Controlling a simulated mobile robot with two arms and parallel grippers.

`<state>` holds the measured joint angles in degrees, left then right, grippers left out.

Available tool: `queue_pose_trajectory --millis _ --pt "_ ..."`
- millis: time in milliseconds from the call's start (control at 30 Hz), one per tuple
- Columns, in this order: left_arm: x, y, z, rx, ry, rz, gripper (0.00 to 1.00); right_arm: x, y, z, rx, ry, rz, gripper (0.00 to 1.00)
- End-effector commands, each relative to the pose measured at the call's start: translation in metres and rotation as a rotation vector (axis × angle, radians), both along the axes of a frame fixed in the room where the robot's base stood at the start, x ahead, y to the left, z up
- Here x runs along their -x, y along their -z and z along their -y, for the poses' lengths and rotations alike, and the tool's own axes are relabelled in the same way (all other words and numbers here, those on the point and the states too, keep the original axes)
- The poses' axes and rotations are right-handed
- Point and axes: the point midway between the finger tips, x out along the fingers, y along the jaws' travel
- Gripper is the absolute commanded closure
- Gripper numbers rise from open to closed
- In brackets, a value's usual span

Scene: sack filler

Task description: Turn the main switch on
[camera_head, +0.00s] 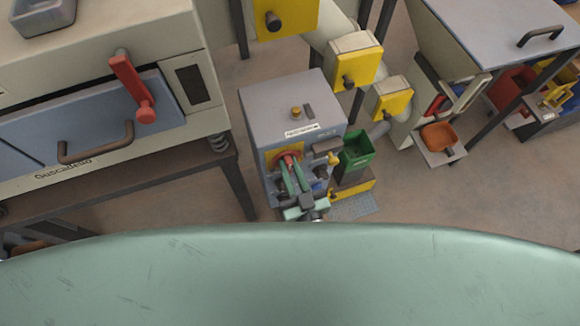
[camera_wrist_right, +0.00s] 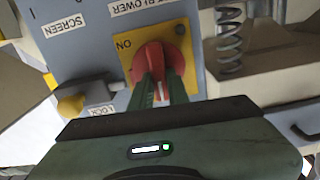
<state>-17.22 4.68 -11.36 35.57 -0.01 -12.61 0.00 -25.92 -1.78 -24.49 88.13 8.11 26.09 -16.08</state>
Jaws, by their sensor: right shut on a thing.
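The main switch is a red rotary knob (camera_head: 287,158) on a yellow plate on the front of a grey control box (camera_head: 285,95). In the right wrist view the red knob (camera_wrist_right: 152,58) sits on the yellow plate (camera_wrist_right: 127,58), with the word ON at its left. My right gripper (camera_head: 291,170) reaches the box front, and its green fingers are shut on the red knob. The fingers (camera_wrist_right: 158,88) cover the knob's near part in the wrist view. My left gripper is not in view.
A yellow knob (camera_wrist_right: 71,105) beside a LOCK label and a spring (camera_wrist_right: 229,40) are near the switch. A machine with a red lever (camera_head: 130,85) stands left. A green bin (camera_head: 357,151) is right of the box.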

Motion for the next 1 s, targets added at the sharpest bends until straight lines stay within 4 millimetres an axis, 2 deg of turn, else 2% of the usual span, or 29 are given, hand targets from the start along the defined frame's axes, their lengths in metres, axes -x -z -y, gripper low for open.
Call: queue_pose_trajectory --millis 567,1000 --pt "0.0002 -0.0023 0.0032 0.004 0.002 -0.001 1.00 -0.0016 0.0018 0.0047 -0.450 -0.001 -0.146 1.00" --pt "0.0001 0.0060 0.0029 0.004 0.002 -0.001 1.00 -0.0027 0.0058 0.0077 -0.849 -0.001 -0.274 1.00"
